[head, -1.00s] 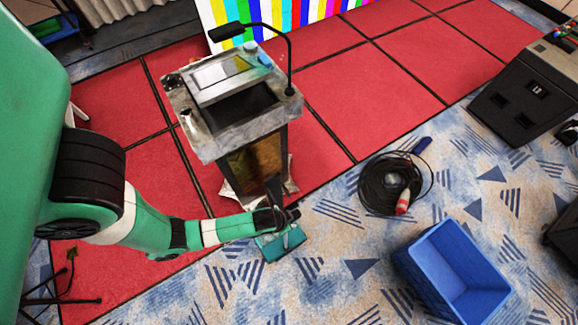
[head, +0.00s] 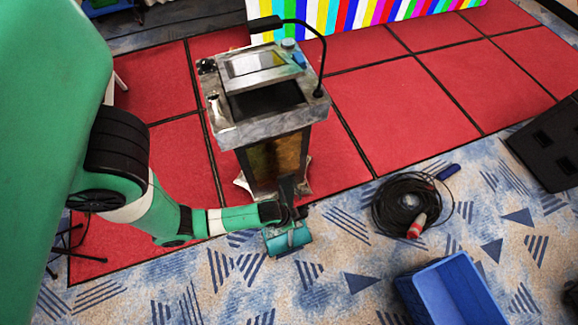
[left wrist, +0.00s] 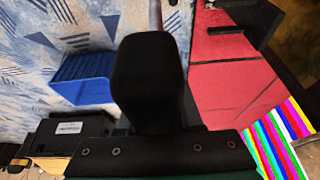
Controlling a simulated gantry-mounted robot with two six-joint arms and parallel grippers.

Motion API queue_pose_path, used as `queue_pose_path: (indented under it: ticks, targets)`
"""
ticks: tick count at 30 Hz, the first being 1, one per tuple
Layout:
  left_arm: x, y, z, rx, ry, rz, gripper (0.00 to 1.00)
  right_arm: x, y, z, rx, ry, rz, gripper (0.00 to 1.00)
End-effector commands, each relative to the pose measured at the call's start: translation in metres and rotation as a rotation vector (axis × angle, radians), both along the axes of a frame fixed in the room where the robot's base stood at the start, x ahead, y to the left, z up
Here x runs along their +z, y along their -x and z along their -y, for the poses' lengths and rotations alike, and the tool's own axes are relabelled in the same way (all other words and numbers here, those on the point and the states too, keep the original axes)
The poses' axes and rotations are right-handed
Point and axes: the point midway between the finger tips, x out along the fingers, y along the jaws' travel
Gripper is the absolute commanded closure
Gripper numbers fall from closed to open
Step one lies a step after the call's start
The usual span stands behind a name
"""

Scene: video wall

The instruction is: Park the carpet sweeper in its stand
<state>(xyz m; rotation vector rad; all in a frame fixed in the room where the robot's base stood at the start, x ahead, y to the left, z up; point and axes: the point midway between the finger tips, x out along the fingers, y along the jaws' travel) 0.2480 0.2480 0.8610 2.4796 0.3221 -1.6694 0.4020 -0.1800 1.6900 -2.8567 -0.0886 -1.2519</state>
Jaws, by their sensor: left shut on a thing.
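A teal boxy thing (head: 287,238), which looks like the carpet sweeper's head, is on or just above the patterned carpet in front of the lectern. My left gripper (head: 289,213) is directly above it, shut on the sweeper, whose handle I cannot clearly make out against the lectern. In the left wrist view a dark part of my gripper (left wrist: 150,80) fills the middle and hides what it holds. I cannot pick out the stand in either view. My right gripper is in neither view.
The lectern (head: 275,128) stands on the red floor panels (head: 360,130) close behind the gripper. A coiled black cable (head: 385,212) lies to the right. A blue crate (head: 450,290) is at the lower right and also in the left wrist view (left wrist: 85,78). A black wedge-shaped box (head: 550,145) is far right.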

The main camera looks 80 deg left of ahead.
Motion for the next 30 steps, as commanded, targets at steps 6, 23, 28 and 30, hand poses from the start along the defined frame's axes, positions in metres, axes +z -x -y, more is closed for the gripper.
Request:
queue_pose_path:
  ticks: [6, 23, 28, 30]
  targets:
    - [-0.032, -0.033, -0.022, 0.001, -0.002, 0.001, 1.00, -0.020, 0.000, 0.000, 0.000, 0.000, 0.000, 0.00]
    - [-0.075, -0.062, -0.041, -0.001, -0.001, 0.000, 1.00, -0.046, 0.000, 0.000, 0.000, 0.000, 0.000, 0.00]
    - [-0.098, -0.061, -0.041, -0.001, -0.002, 0.000, 1.00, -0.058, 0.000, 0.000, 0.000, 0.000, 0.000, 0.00]
    - [-0.100, -0.061, -0.040, -0.001, -0.002, 0.000, 1.00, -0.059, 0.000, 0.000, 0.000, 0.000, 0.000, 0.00]
